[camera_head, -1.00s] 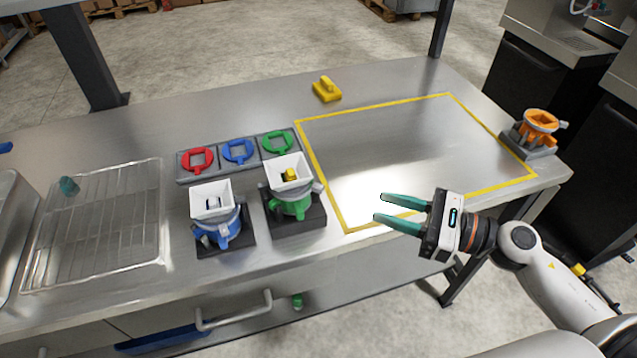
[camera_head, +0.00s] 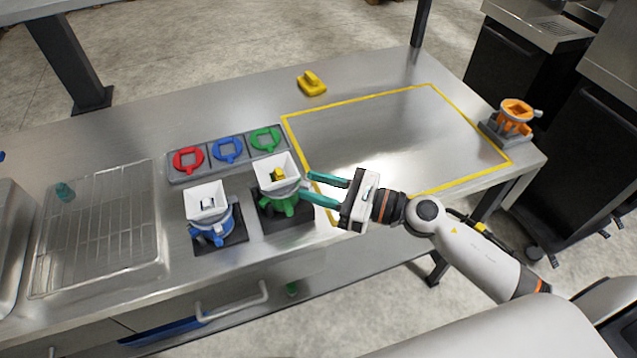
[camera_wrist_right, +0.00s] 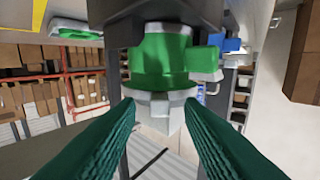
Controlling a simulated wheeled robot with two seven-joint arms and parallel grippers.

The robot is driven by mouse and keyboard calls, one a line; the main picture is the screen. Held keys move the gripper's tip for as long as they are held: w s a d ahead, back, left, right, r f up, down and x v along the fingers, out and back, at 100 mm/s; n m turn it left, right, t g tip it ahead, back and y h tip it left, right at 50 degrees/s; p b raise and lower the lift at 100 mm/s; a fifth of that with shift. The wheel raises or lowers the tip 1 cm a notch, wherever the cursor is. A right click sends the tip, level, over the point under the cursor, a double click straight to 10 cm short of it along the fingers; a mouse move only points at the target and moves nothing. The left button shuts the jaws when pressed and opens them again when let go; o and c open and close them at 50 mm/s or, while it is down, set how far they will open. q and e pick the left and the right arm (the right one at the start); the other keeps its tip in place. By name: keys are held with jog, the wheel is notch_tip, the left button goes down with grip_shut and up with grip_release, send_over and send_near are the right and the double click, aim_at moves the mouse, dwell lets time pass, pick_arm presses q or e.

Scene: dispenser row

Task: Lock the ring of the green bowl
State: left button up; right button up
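The green bowl (camera_head: 278,203) stands on a dark base (camera_head: 292,220) near the table's front, with a white square hopper (camera_head: 277,172) on top and a yellow piece (camera_head: 278,174) inside that hopper. A grey ring with a tab sits around its upper part. My right gripper (camera_head: 312,188) is open, its green fingers pointing at the right side of the bowl, close to the ring's tab. In the right wrist view the green bowl (camera_wrist_right: 160,62) and the grey ring (camera_wrist_right: 150,100) lie ahead between the open fingers (camera_wrist_right: 160,112). Contact cannot be told. My left gripper is out of view.
A blue bowl (camera_head: 213,224) with a white hopper stands just left. Behind are red (camera_head: 188,160), blue (camera_head: 228,150) and green (camera_head: 265,139) rings in a grey tray. An orange bowl (camera_head: 516,116) stands far right. The yellow-outlined area (camera_head: 380,135) is clear. A wire rack (camera_head: 95,230) lies left.

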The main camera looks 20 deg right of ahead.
aim_at(288, 192)
jog(key=shift+c, duration=1.3)
grip_shut()
jog(key=shift+s+r+p, duration=0.15)
jog(key=shift+s+p, duration=0.05)
jog(key=shift+p, duration=0.35)
jog(key=m+t+h+p, duration=0.1)
jog(key=p, duration=0.1)
jog(key=s+a+m+t+h+p, duration=0.1)
jog(key=a+m+t+h+p, duration=0.1)
jog(key=h+p, duration=0.1)
jog(key=shift+s+r+m+t+p, duration=0.25)
jog(key=shift+m+t+p, duration=0.05)
jog(key=h, duration=0.1)
jog(key=m+t+h+p, duration=0.1)
jog(key=a+m+h, duration=0.1)
jog(key=shift+s+a+f+t+p, duration=0.1)
jog(key=shift+s+f+t+p, duration=0.2)
jog(key=shift+p, duration=0.1)
jog(key=shift+s+a+m+t+h+p, duration=0.15)
jog(key=shift+a+m+t+h, duration=0.2)
jog(key=shift+m+h, duration=0.45)
jog(key=shift+s+a+m+t+h+p, duration=0.2)
jog(key=shift+a+m+h, duration=0.25)
jog(key=shift+h, duration=0.65)
jog(key=shift+w, duration=0.15)
